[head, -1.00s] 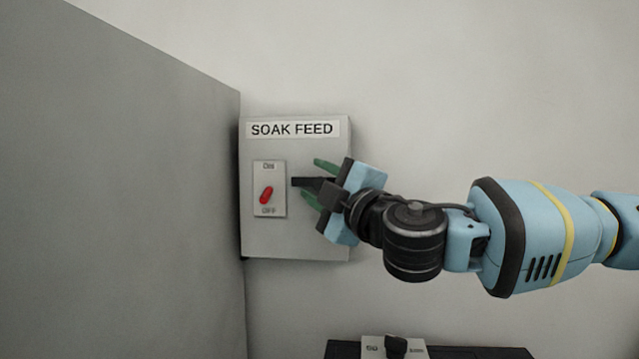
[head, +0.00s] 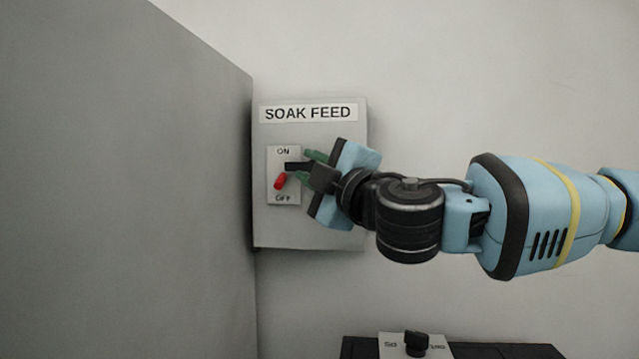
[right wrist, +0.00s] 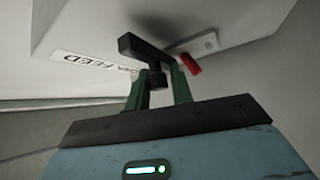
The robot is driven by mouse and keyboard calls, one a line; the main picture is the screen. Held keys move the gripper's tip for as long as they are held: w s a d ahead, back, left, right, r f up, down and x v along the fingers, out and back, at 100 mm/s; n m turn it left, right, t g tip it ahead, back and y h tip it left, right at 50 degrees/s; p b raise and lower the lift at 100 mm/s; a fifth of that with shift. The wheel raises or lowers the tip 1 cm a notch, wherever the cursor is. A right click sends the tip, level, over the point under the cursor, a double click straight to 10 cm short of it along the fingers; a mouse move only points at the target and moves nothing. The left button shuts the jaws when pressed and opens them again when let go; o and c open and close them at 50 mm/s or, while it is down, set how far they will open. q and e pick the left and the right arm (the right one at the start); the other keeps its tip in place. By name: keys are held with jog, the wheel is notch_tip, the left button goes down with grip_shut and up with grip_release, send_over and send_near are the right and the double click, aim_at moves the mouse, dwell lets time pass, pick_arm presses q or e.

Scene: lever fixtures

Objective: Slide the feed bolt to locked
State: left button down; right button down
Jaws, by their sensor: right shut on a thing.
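The grey box labelled SOAK FEED (head: 335,228) is on the wall. The feed bolt (head: 293,166), a black bar, reaches left over the upper part of the ON/OFF plate (head: 285,196), above the red switch (head: 280,181). My right gripper (head: 312,170) comes in from the right. In the right wrist view, its green fingers (right wrist: 160,80) are shut on the knob under the black bar (right wrist: 143,48), and the red switch (right wrist: 190,64) is close beside the bar's end. The gripper hides part of the bolt in the head view. No locked mark is readable. My left gripper is not in view.
A large grey panel (head: 120,190) stands close along the box's left side. Below, a dark unit (head: 500,350) carries a white plate with a black knob (head: 416,342). The wall right of the box is bare.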

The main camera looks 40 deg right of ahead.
jog(key=shift+d+r, duration=0.1)
jog(key=shift+r, duration=0.3)
jog(key=c, duration=1.3)
grip_release()
jog(key=shift+f, duration=0.15)
jog(key=shift+f, duration=0.1)
jog(key=shift+v, duration=3.85)
